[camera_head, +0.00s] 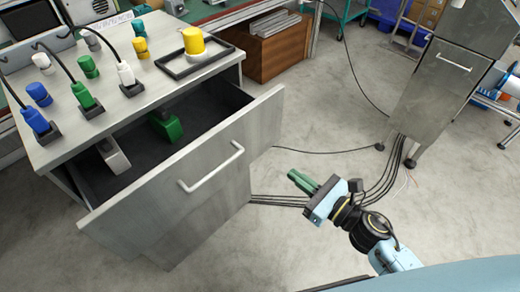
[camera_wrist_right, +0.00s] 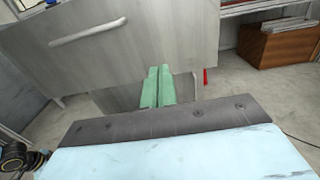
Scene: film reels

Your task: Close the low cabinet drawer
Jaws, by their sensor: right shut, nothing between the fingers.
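The low cabinet drawer (camera_head: 195,195) is pulled well out from the grey cabinet (camera_head: 72,140). Its front has a light bar handle (camera_head: 212,167). Inside the drawer lie a green object (camera_head: 166,125) and a pale grey block (camera_head: 113,155). My right gripper (camera_head: 298,181), with green fingers, is shut and empty. In the head view it is to the right of the drawer front, apart from the handle. In the right wrist view, its fingers (camera_wrist_right: 158,86) point toward the drawer front (camera_wrist_right: 140,50), with the handle (camera_wrist_right: 88,31) to the upper left. My left gripper is not in view.
On the cabinet top stand several blue, green, white and yellow connectors with cables, and a black tray (camera_head: 196,62). A brown wooden box (camera_head: 272,58) is behind. A tall grey metal cabinet (camera_head: 443,70) stands right. Cables cross the otherwise open floor (camera_head: 320,110).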

